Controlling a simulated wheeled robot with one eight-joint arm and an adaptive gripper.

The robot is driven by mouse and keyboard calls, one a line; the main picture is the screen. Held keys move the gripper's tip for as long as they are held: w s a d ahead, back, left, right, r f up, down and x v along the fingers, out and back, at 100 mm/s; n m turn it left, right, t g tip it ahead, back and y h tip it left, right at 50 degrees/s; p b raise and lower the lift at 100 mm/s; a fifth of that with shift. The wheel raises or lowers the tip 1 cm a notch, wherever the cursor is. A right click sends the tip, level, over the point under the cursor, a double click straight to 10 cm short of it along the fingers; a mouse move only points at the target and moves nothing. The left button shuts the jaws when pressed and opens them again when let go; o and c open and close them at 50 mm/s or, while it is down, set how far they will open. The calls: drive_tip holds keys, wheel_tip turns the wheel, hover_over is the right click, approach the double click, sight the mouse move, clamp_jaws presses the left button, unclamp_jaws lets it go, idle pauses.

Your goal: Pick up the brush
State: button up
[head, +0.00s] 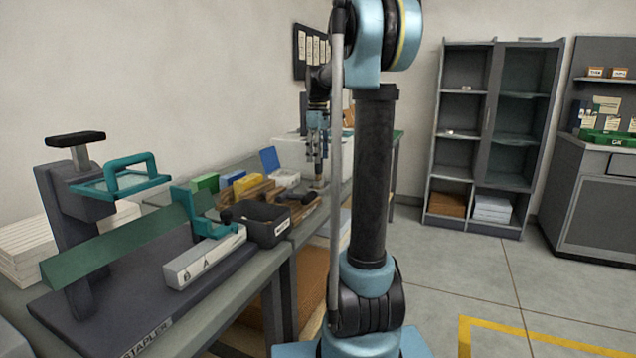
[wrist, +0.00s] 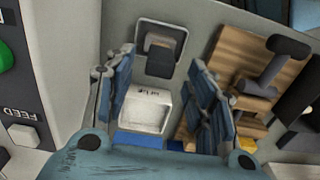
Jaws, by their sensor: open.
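My gripper (head: 317,155) hangs pointing down over the far part of the bench in the head view. In the wrist view its two blue fingers stand wide apart with nothing between the tips (wrist: 162,62). I cannot pick out the brush for sure. A dark block on a grey square plate (wrist: 160,48) lies beneath, between the fingertips; I cannot tell if it is the brush. A dark-handled tool (wrist: 283,62) lies on a wooden board to the right of the fingers, and its kind is unclear.
A white box (wrist: 150,108) with small print sits between the fingers, nearer the palm. A panel marked FEED (wrist: 25,95) is at the left.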

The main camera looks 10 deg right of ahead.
sight(319, 170)
drive_tip(key=shift+d+f, duration=0.2)
drive_tip(key=shift+f, duration=3.15)
drive_tip(key=c, duration=1.2)
